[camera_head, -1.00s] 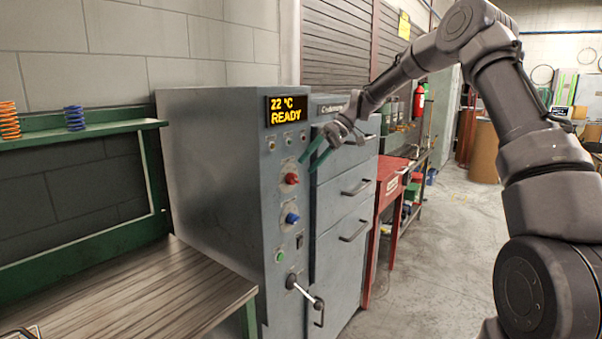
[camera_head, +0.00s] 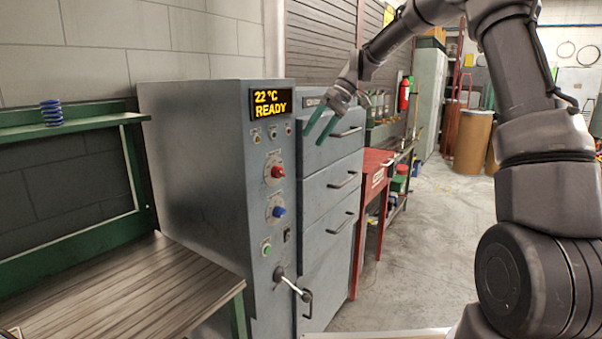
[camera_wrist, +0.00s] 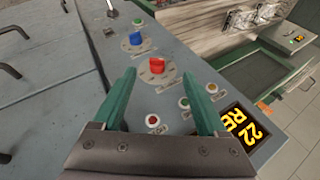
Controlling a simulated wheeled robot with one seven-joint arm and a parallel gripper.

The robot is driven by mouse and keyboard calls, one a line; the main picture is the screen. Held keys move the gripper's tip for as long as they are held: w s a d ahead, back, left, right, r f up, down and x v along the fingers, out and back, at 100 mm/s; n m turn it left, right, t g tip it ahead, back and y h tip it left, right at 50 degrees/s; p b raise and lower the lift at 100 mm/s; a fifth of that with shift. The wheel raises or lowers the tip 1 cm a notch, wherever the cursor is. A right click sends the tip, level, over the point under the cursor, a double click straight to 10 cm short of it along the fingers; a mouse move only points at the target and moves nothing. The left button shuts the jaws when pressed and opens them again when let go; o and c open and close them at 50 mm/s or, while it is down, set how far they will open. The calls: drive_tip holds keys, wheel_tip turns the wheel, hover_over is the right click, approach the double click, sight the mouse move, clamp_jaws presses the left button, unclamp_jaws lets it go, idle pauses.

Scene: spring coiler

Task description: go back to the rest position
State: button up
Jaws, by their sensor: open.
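My gripper (camera_head: 322,124) has green fingers, held apart with nothing between them. In the head view it hangs in front of the grey drawer cabinet, just right of the coiler's display. In the wrist view the open fingers (camera_wrist: 163,100) point at the grey control panel, with the red knob (camera_wrist: 157,66) seen between and beyond their tips. The coiler cabinet (camera_head: 190,170) carries a lit display (camera_head: 270,103) reading 22 °C READY. Below it are the red knob (camera_head: 277,172), the blue knob (camera_head: 278,211), a green button (camera_head: 266,249) and a lever (camera_head: 290,283).
A wooden-topped bench (camera_head: 120,290) with a green frame stands left; a blue spring (camera_head: 52,113) sits on its shelf (camera_head: 75,130). The drawer cabinet's handles (camera_head: 343,180) stick out. A red stand (camera_head: 375,165) is behind. Floor (camera_head: 440,230) to the right is clear.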

drive_tip(key=s+d+r+m+t+h, duration=0.1)
drive_tip(key=s+d+r+m+t, duration=0.1)
drive_tip(key=s+d, duration=0.4)
drive_tip(key=s+d+r+m+t+h, duration=0.2)
drive_tip(key=s+d+m, duration=0.4)
drive_tip(key=s, duration=0.7)
drive_tip(key=s+d+r+m+t+h, duration=0.1)
drive_tip(key=s+d+r+m+t, duration=0.2)
drive_tip(key=s+d, duration=0.5)
drive_tip(key=s+m+t, duration=0.1)
drive_tip(key=s+t, duration=0.1)
drive_tip(key=shift+s+r+m+h, duration=0.2)
drive_tip(key=shift+s+m+h, duration=0.15)
drive_tip(key=shift+m+h, duration=0.05)
